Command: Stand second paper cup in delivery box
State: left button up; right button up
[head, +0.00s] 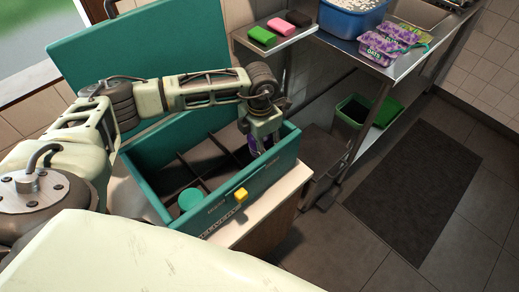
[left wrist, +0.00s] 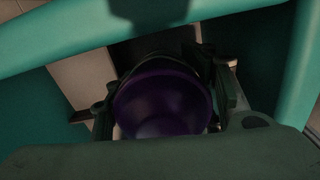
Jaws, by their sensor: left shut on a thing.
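The teal delivery box (head: 267,180) stands open, with dark dividers making compartments inside. A round teal-green cup or lid (head: 192,199) sits in a front compartment at the left. My left gripper (head: 262,140) reaches down into the right end of the box, shut on a purple cup (head: 253,146). In the left wrist view the purple cup (left wrist: 163,102) lies between the two fingers, with teal box walls around it. The cup's lower end is hidden, so I cannot tell whether it touches the box floor. My right gripper is not in view.
The box's raised lid (head: 130,45) is behind my left arm. A yellow latch (head: 240,195) sits on the front wall. To the right are a metal counter (head: 345,45) with a blue tub (head: 350,22) and purple packs (head: 385,42), and a green bin (head: 352,112) below.

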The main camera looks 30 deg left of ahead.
pick_arm(q)
notch_tip(320, 180, down, 3)
jog(key=shift+s+f+p, duration=0.1)
jog(key=shift+f+p, duration=0.1)
jog(key=shift+p, duration=0.2)
jog(key=shift+f, duration=0.25)
jog(key=o, duration=1.3)
jog(key=shift+c, duration=0.2)
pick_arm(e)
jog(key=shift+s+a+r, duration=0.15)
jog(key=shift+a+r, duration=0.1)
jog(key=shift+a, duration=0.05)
pick_arm(q)
jog(key=shift+r, duration=0.3)
notch_tip(320, 180, up, 10)
jog(key=b, duration=0.3)
jog(key=shift+r, duration=0.85)
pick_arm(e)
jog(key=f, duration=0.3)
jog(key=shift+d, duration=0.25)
